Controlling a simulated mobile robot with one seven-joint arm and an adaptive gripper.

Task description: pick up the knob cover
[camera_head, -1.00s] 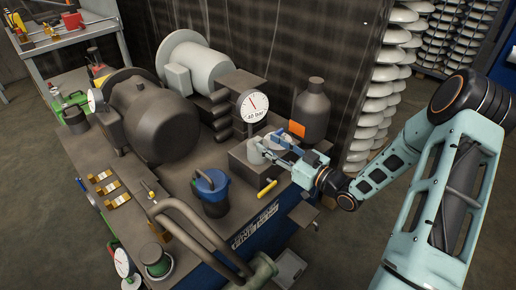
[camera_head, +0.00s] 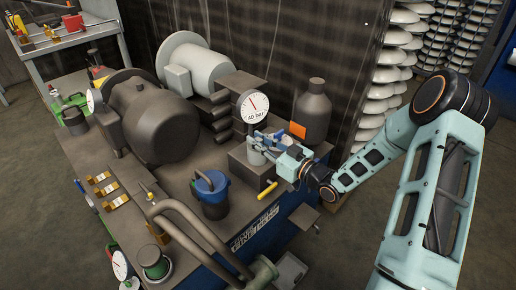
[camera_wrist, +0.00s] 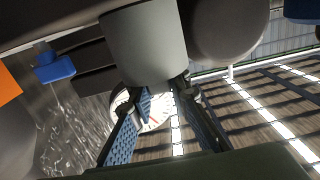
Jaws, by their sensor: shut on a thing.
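The knob cover, a plain grey cylinder (camera_head: 256,157), is at the grey block (camera_head: 240,172) below the pressure gauge. My gripper (camera_head: 264,144) reaches it from the right, with its blue fingers at the cover. In the wrist view the cover (camera_wrist: 145,45) is large at the top centre, and the fingertips (camera_wrist: 163,95) are at its lower end, one on each side. The gripper is shut on the cover. The fingers hide part of it in the head view, and I cannot tell whether its base touches the block.
The pressure gauge (camera_head: 254,107) stands close behind the gripper. A dark bottle (camera_head: 311,112) with an orange tag is behind to the right. A yellow handle (camera_head: 267,190) lies in front, and a blue-rimmed pot (camera_head: 211,195) stands to the left. Bare bench top lies around the pot.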

